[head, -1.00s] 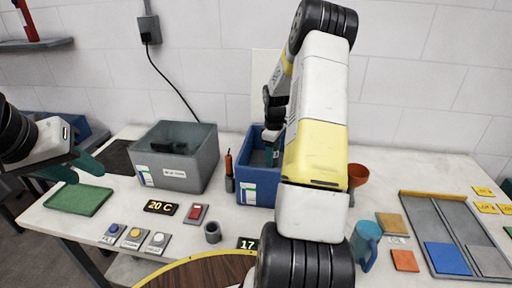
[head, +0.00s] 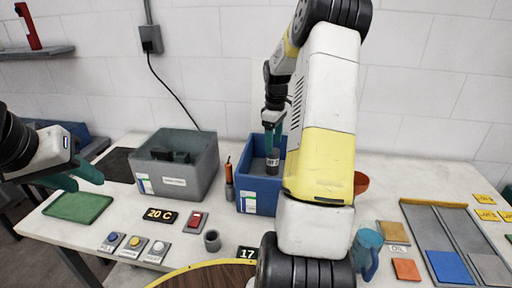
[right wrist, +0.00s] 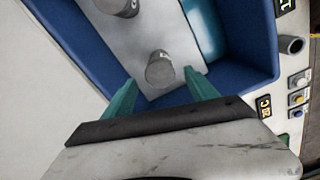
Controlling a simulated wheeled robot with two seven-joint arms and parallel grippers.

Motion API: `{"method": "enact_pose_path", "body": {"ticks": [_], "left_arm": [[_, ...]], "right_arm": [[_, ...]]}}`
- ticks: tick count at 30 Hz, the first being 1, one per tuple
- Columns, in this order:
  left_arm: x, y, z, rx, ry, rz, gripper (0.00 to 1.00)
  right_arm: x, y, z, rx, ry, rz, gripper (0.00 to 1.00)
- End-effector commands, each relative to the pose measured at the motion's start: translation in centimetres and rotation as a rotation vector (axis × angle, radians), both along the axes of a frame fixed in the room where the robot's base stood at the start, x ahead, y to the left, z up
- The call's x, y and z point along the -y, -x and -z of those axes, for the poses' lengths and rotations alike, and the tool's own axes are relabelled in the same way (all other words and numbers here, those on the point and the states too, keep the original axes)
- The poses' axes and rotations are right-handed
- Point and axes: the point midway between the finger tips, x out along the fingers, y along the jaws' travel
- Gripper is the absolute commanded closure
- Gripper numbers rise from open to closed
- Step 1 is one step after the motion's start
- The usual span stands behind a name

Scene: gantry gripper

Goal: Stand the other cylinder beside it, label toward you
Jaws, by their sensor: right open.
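A grey cylinder (right wrist: 160,69) stands upright in the blue bin (right wrist: 250,65), between and slightly beyond my right gripper's fingertips in the right wrist view. A second cylinder (right wrist: 120,4) with a dark letter-like mark is cut off at that view's top edge. In the head view a dark cylinder (head: 272,159) with a pale label shows in the bin (head: 257,195), just below my right gripper (head: 272,143). That gripper is open, its teal fingers apart and holding nothing. My left gripper (head: 75,179) is open and empty above the green mat, far left of the bin.
A grey bin (head: 178,180) stands left of the blue one, with an orange-handled tool (head: 229,172) between them. The blue bin's walls surround the right gripper's work area.

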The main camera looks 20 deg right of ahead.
Motion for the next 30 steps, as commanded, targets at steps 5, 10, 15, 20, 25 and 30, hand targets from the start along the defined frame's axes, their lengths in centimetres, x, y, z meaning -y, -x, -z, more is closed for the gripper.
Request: {"method": "enact_pose_path", "body": {"ticks": [5,10,15,20,25,30], "left_arm": [[0.0,0.0,0.0,0.0,0.0,0.0,0.66],[0.0,0.0,0.0,0.0,0.0,0.0,0.66],[0.0,0.0,0.0,0.0,0.0,0.0,0.66],[0.0,0.0,0.0,0.0,0.0,0.0,0.66],[0.0,0.0,0.0,0.0,0.0,0.0,0.66],[0.0,0.0,0.0,0.0,0.0,0.0,0.66]], "right_arm": [[-0.1,0.0,-1.9,0.001,0.001,0.0,0.33],[-1.8,0.8,-4.6,0.034,0.007,0.03,0.33],[-6.2,3.7,-9.8,0.12,0.006,0.123,0.33],[-10.4,7.7,-13.9,0.212,-0.022,0.234,0.33],[-14.3,12.6,-16.8,0.302,-0.084,0.352,0.33],[-17.6,17.9,-18.2,0.379,-0.175,0.468,0.33]]}}
